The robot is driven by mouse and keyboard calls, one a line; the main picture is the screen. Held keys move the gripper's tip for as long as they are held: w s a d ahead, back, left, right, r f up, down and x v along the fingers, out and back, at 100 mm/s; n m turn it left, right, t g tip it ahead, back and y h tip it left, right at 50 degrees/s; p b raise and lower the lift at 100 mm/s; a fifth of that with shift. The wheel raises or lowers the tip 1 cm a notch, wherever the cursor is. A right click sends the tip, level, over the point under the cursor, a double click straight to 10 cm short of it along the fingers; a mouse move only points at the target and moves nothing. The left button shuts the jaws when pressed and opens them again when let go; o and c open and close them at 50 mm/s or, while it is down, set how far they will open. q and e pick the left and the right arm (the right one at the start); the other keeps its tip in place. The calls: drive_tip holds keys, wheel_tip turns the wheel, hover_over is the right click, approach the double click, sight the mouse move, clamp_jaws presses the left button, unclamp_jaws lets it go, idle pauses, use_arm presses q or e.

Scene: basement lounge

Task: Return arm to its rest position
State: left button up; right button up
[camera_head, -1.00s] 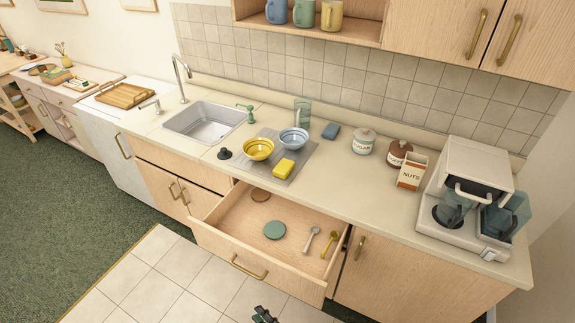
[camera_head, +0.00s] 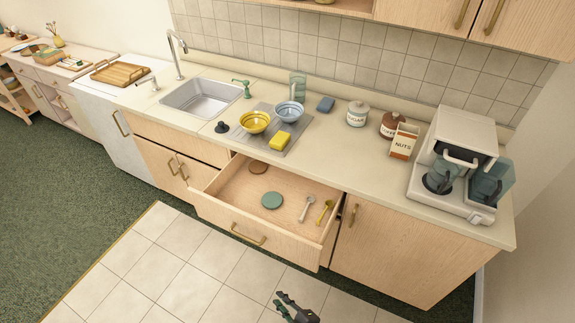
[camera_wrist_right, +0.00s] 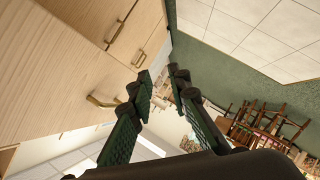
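My right gripper (camera_head: 292,308) shows at the bottom edge of the head view, above the tiled floor and in front of the counter. In the right wrist view its two dark green fingers (camera_wrist_right: 160,88) stand apart with nothing between them. It is apart from the open drawer (camera_head: 262,209), which holds a green disc (camera_head: 271,201), a brown disc (camera_head: 259,168), a grey spoon (camera_head: 306,208) and a yellow spoon (camera_head: 324,211). My left gripper does not show in any view.
The counter (camera_head: 335,150) holds a yellow bowl (camera_head: 253,122), a blue bowl (camera_head: 289,112), a yellow sponge (camera_head: 280,141), jars and a coffee machine (camera_head: 455,165). The open drawer juts out over the floor. The tiled floor (camera_head: 190,275) is clear.

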drive_tip(key=s+d+f+m+g+h, duration=0.3)
drive_tip(key=s+d+f, duration=0.4)
drive_tip(key=d+f, duration=0.6)
drive_tip(key=s+d+f+m+g+h, duration=0.1)
drive_tip(key=s+d+f+m+h, duration=0.35)
drive_tip(key=d+f, duration=0.9)
drive_tip(key=s+d+f+m+g, duration=0.2)
drive_tip(key=s+d+f, duration=0.1)
drive_tip(key=s, duration=0.7)
drive_tip(key=s+d+f+m+g, duration=0.1)
drive_tip(key=s+d+f+m, duration=0.2)
drive_tip(key=s, duration=0.7)
drive_tip(key=s+d+f+m+g, duration=0.2)
drive_tip(key=s+f, duration=0.4)
drive_tip(key=s, duration=0.4)
drive_tip(key=shift+d+f+m+g+h, duration=0.25)
drive_tip(key=shift+d+m+g+h, duration=0.1)
drive_tip(key=shift+d+m, duration=0.5)
